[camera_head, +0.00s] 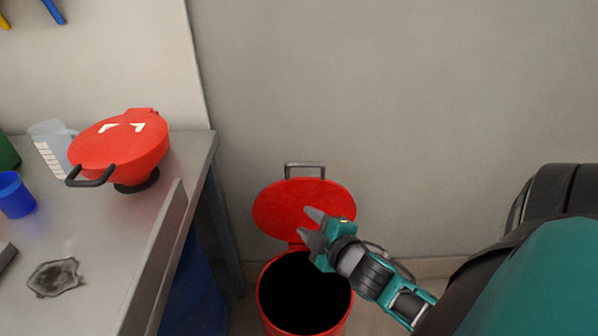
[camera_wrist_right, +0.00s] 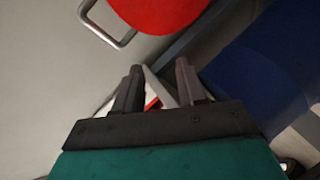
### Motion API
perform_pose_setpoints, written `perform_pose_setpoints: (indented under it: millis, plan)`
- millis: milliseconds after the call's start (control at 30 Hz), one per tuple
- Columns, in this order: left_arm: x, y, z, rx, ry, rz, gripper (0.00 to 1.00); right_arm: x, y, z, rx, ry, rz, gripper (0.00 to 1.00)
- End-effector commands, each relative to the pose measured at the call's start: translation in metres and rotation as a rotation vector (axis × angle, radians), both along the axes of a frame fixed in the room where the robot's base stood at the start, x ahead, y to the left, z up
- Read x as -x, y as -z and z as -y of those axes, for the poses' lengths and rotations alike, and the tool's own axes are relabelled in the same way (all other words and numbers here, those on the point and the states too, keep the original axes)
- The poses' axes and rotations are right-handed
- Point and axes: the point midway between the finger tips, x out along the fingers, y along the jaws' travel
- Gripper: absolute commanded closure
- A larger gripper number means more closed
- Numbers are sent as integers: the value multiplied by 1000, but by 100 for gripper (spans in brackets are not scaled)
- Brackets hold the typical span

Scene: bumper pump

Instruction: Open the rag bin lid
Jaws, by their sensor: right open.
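The rag bin (camera_head: 262,300) is a red round bin on the floor, dark inside. Its red lid (camera_head: 285,207) stands raised at the back of the opening, with a grey metal handle (camera_head: 305,166) at its top edge. My right gripper (camera_head: 309,222) is open and empty, in front of the raised lid and above the bin opening in the head view. It hides part of the lid and the rim. In the right wrist view the open fingers (camera_wrist_right: 158,88) point below the lid (camera_wrist_right: 160,12) and its handle (camera_wrist_right: 108,28). My left gripper is not in view.
A grey workbench (camera_head: 110,225) stands at the left, its edge close to the bin. On it are a red lidded container (camera_head: 118,150) with a black handle, a blue cup (camera_head: 14,196), a clear jug (camera_head: 50,148) and a dirty rag (camera_head: 55,278). A plain wall is behind.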

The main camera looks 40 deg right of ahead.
Motion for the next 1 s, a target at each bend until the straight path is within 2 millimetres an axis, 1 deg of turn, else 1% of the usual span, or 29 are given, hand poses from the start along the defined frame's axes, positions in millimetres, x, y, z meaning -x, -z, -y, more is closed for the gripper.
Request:
perform_pose_setpoints:
  millis: [33, 100, 200, 267, 367, 467, 800, 1000]
  plan:
    - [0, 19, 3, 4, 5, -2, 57, -8, 1, 21, 137, -1, 34, 60]
    - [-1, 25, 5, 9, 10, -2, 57, -14, -12, 41, 295, 4, 60, 60]
    - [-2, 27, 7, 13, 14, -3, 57, -18, -28, 60, 443, 12, 80, 60]
    - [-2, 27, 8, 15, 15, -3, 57, -20, -34, 65, 487, 16, 86, 60]
    - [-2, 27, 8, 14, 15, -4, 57, -26, -37, 69, 511, 17, 87, 60]
    - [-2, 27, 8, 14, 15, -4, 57, -37, -36, 73, 507, 17, 87, 60]
    - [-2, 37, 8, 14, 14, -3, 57, -96, -28, 91, 505, 18, 88, 60]
    - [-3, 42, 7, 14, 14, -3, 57, -124, -24, 100, 502, 18, 86, 60]
